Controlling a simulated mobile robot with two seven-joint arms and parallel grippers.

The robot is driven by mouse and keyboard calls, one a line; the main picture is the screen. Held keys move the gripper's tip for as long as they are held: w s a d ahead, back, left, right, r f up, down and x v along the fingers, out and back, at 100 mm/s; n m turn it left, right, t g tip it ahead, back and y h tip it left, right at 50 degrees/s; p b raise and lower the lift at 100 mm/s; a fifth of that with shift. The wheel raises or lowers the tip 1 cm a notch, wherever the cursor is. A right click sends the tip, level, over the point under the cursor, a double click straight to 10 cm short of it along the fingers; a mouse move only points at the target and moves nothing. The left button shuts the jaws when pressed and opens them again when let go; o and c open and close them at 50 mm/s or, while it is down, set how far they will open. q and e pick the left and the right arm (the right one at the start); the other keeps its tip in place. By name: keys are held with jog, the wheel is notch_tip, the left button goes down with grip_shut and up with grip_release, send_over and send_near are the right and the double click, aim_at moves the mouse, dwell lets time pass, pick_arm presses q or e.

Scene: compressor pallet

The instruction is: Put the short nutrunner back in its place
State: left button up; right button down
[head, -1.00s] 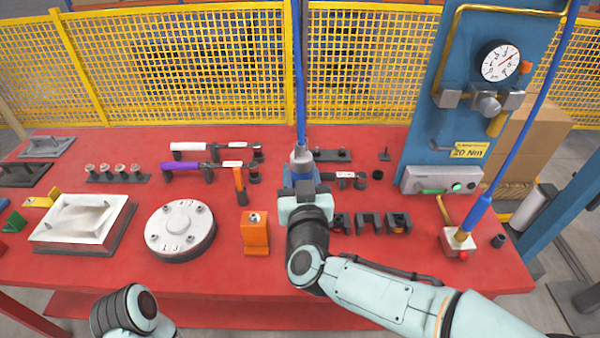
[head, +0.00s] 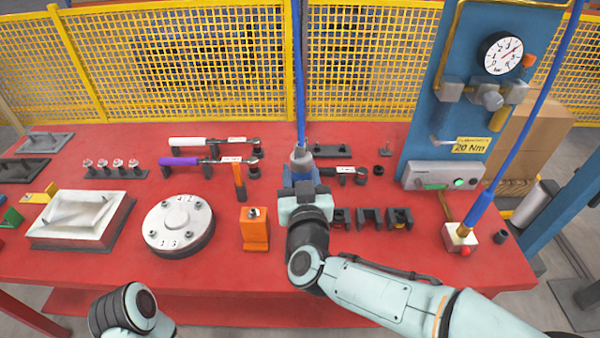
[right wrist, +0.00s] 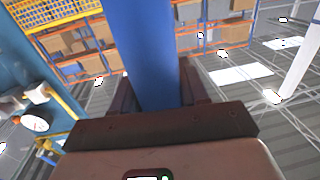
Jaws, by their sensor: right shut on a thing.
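My right gripper (head: 303,193) is shut on a blue tool (head: 298,168) with a grey top and a blue hose rising from it. I take it to be the short nutrunner. It looks roughly upright over the middle of the red bench; its lower end is hidden behind the gripper, so I cannot tell if it touches anything. In the right wrist view a thick blue body (right wrist: 150,65) stands between the fingers. A second blue tool (head: 476,214) on a hose stands at a white box (head: 459,238) on the right. My left gripper is out of view.
Black U-shaped holders (head: 370,217) and an orange block (head: 254,234) flank my right gripper. Wrenches (head: 190,161), a round numbered plate (head: 179,222) and a pale tray (head: 75,222) lie left. A blue gauge panel (head: 440,120) stands right. The bench front is mostly clear.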

jog(key=shift+f, duration=0.25)
jog(key=shift+c, duration=2.4)
grip_release()
jog(key=shift+f, duration=0.25)
jog(key=s+d, duration=0.1)
jog(key=s, duration=1.2)
jog(key=shift+s+d+r, duration=0.2)
jog(key=shift+d, duration=0.05)
